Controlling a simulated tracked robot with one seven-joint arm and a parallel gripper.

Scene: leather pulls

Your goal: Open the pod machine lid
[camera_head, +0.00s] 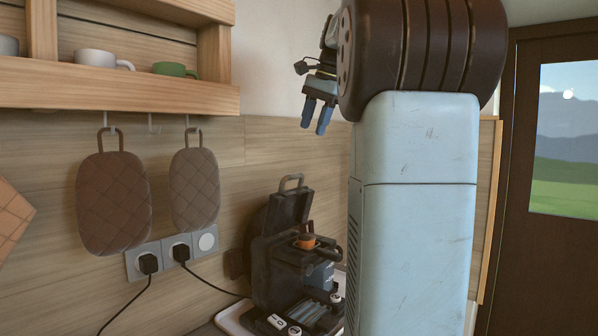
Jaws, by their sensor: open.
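The dark pod machine (270,272) stands on the counter at the lower middle. Its lid (289,208), with a loop handle (291,181) on top, stands raised and tilted up at the back of the machine. A small orange round piece (305,241) shows in the top below the lid. My gripper (316,117) is above the machine and apart from it, with its two blue fingers pointing down, spread and empty. My own arm hides the area to the right of the machine.
A wooden shelf (150,88) with a white cup (97,58) and a green cup (172,69) is at upper left. Two quilted brown pot holders (112,203) (194,190) hang below. Black plugs and cables run from wall sockets (208,242). Space between gripper and lid looks clear.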

